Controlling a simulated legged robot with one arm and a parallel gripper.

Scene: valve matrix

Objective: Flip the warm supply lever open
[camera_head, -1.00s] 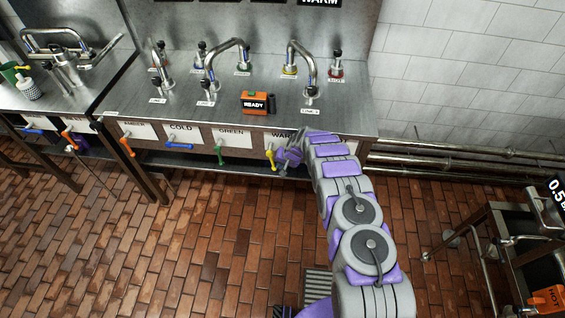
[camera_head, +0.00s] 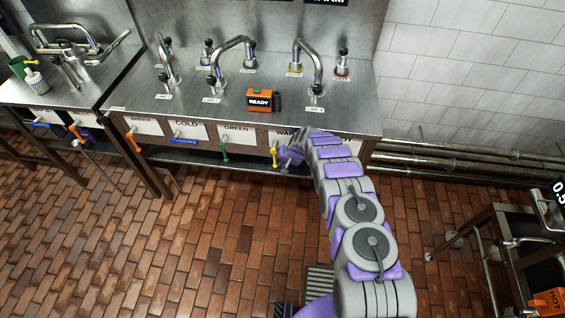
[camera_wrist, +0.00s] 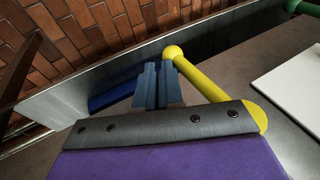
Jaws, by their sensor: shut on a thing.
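The warm supply lever is a yellow handle (camera_head: 274,155) hanging down from the bench's front panel below the partly hidden WARM label (camera_head: 285,135). In the wrist view the yellow lever (camera_wrist: 205,80) slants from its ball end at top centre to its pivot at lower right. My gripper (camera_head: 293,155) is just right of the lever in the head view. The exact contact is partly hidden.
A green lever (camera_head: 224,150), blue lever (camera_head: 185,141) and orange lever (camera_head: 134,140) are left along the panel. An orange READY box (camera_head: 262,100) stands on the steel bench (camera_head: 200,112) among taps. Pipes (camera_head: 460,157) run along the wall at right. The brick floor (camera_head: 200,240) is open in front.

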